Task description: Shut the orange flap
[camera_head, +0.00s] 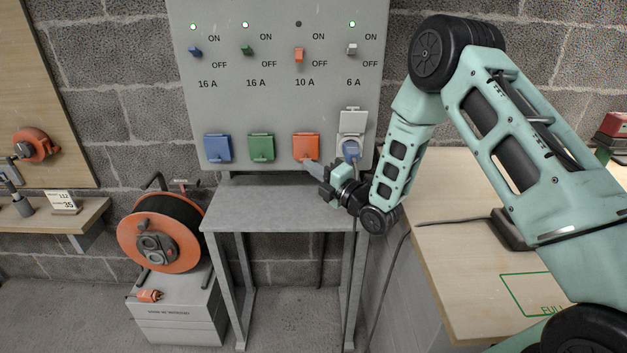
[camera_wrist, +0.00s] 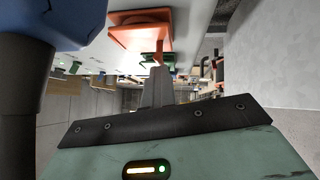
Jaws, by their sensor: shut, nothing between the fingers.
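The orange flap (camera_head: 305,146) is on the grey panel, third from the left in the row of sockets. It lies flat over its socket, looking shut like the blue and green flaps. It also shows in the wrist view (camera_wrist: 146,36), with a small tab at its lower edge. My gripper (camera_head: 310,166) is shut and empty, with its fingertips right at the flap's lower edge. In the wrist view the fingertips (camera_wrist: 158,75) are just below the tab; I cannot tell whether they touch it.
The blue flap (camera_head: 218,148) and green flap (camera_head: 261,147) are down. The white flap (camera_head: 352,119) stands open above a blue plug (camera_head: 351,149), close to my gripper; the plug looms at left in the wrist view (camera_wrist: 50,20). A grey table (camera_head: 270,200) is below.

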